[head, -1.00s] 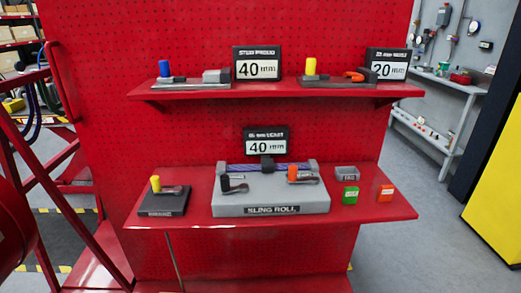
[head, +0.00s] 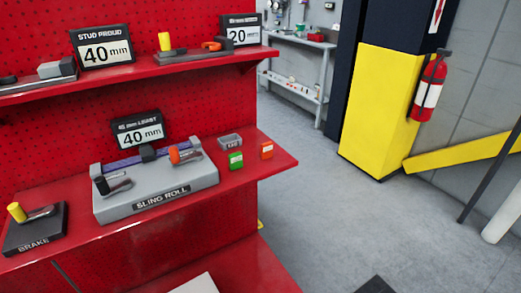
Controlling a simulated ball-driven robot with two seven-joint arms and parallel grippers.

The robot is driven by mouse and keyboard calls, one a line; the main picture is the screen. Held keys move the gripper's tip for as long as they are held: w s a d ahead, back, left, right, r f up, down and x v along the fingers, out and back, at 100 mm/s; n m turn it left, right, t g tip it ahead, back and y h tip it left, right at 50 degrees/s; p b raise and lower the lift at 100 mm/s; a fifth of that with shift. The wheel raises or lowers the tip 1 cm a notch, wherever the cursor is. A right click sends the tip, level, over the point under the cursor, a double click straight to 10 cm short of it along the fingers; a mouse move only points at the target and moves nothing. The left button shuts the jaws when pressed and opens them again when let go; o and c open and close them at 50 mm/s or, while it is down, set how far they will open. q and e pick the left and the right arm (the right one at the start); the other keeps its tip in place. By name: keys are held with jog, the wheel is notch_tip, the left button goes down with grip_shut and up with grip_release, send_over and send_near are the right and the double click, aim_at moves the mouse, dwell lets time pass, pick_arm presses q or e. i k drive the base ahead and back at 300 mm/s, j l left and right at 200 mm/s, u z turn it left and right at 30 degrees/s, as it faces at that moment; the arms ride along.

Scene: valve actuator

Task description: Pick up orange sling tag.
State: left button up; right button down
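The orange sling tag (head: 267,150) stands on the lower red shelf, near its right end. A green tag (head: 235,160) stands just left of it, and a small grey tray (head: 230,141) sits behind the green tag. The grey sling roll fixture (head: 160,190), with a purple sling, a black lever and an orange-knobbed lever, is further left. Neither of my grippers shows in the head view, so I cannot see their state.
The lower red shelf (head: 120,234) also holds a brake block (head: 35,232) with a yellow knob. The upper shelf (head: 170,68) overhangs behind. Open floor (head: 320,220) lies to the right, before a yellow-clad pillar (head: 375,110) and a fire extinguisher (head: 429,88).

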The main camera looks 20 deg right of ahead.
aim_at(266, 149)
jog(key=i+l+u, duration=0.1)
jog(key=l, duration=0.3)
jog(key=i+l, duration=0.15)
jog(key=l, duration=0.3)
jog(key=i+l+u, duration=0.15)
jog(key=l, duration=0.25)
